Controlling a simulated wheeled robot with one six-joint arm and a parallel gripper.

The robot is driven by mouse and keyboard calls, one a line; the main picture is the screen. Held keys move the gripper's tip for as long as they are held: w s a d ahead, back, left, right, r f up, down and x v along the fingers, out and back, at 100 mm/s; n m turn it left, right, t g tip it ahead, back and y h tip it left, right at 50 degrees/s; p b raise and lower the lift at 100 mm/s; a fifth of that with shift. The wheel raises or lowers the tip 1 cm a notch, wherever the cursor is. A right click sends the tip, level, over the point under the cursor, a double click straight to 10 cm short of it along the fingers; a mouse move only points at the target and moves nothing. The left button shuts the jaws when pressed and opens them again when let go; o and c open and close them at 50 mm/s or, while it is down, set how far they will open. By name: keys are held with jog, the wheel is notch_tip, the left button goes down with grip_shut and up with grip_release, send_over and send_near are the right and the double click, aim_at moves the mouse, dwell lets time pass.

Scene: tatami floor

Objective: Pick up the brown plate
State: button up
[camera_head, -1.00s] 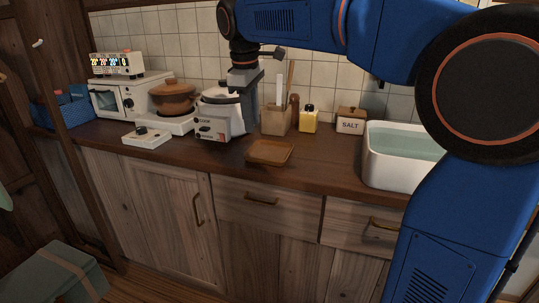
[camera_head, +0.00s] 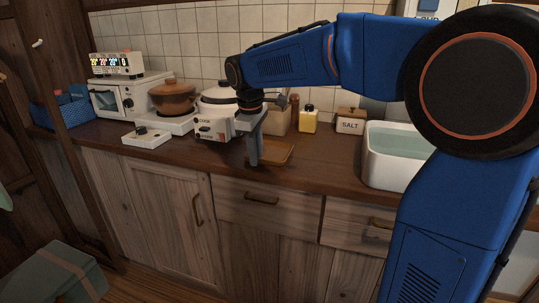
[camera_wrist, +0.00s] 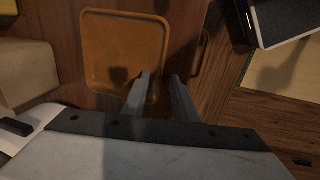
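The brown plate (camera_head: 280,153) is a shallow square tray with rounded corners, lying flat near the front edge of the dark wooden counter. In the wrist view the plate (camera_wrist: 122,40) fills the upper left middle. My gripper (camera_head: 254,163) points down at the plate's left front side and hides that part in the head view. In the wrist view my gripper (camera_wrist: 159,77) is open with nothing between its fingers. One finger overlaps the plate and the other lies beyond its rim, towards the counter's front edge. I cannot tell whether the fingertips touch anything.
A white rice cooker (camera_head: 212,127) stands close behind and left of my gripper. A wooden utensil holder (camera_head: 278,121), yellow bottle (camera_head: 308,122) and salt box (camera_head: 350,123) stand behind the plate. A white water basin (camera_head: 392,172) is to the right. The counter between plate and basin is clear.

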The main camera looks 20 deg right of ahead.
jog(key=shift+f, duration=0.2)
grip_shut()
jog(key=shift+r, duration=0.1)
